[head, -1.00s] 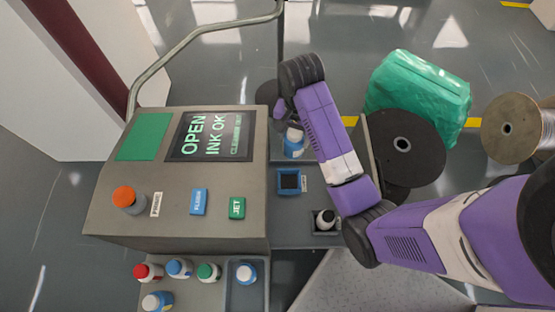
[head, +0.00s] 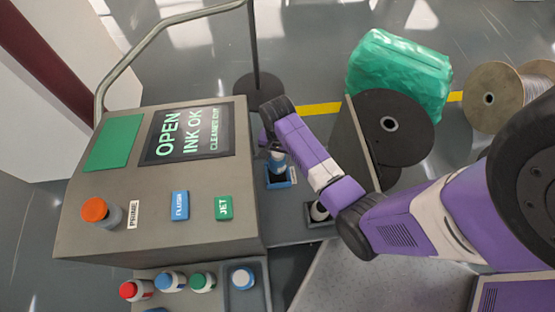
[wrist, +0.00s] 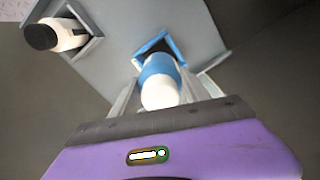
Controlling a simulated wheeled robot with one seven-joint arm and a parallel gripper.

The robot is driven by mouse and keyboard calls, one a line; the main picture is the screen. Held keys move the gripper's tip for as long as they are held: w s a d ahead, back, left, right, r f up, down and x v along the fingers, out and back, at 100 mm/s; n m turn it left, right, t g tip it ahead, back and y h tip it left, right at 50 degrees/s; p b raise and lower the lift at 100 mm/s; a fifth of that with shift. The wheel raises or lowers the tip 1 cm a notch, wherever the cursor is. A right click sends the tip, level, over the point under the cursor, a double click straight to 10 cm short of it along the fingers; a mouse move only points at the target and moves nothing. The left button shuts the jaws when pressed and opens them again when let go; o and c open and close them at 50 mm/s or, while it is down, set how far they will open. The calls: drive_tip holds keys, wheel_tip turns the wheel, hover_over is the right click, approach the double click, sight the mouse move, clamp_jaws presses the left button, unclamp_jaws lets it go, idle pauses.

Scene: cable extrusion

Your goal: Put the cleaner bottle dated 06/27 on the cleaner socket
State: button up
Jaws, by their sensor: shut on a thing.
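My gripper (wrist: 160,92) is shut on a white bottle with a blue band (wrist: 159,67), one finger on each side of it. The held bottle also shows in the head view (head: 278,161), partly hidden by my wrist. The blue-framed cleaner socket (head: 281,180) is directly at the bottle's lower end. In the wrist view the bottle covers part of the blue frame (wrist: 153,42), and its base overlaps the opening. I cannot tell how deep it sits. No date is readable on the bottle. The screen (head: 190,133) reads OPEN, INK OK and a smaller cleaner line.
A black-topped white bottle (wrist: 66,34) stands in the neighbouring socket. Red-, blue- and green-capped bottles (head: 171,281) stand on the lower shelf, beside a tray (head: 242,300) with a white-topped bottle. The machine console (head: 100,190) is left of my arm; a black reel (head: 395,130) is right.

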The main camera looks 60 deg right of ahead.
sight(278, 166)
drive_tip(key=shift+f+b, duration=1.05)
drive_tip(key=shift+f, duration=2.7)
drive_tip(key=shift+f, duration=0.15)
drive_tip(key=o, duration=1.6)
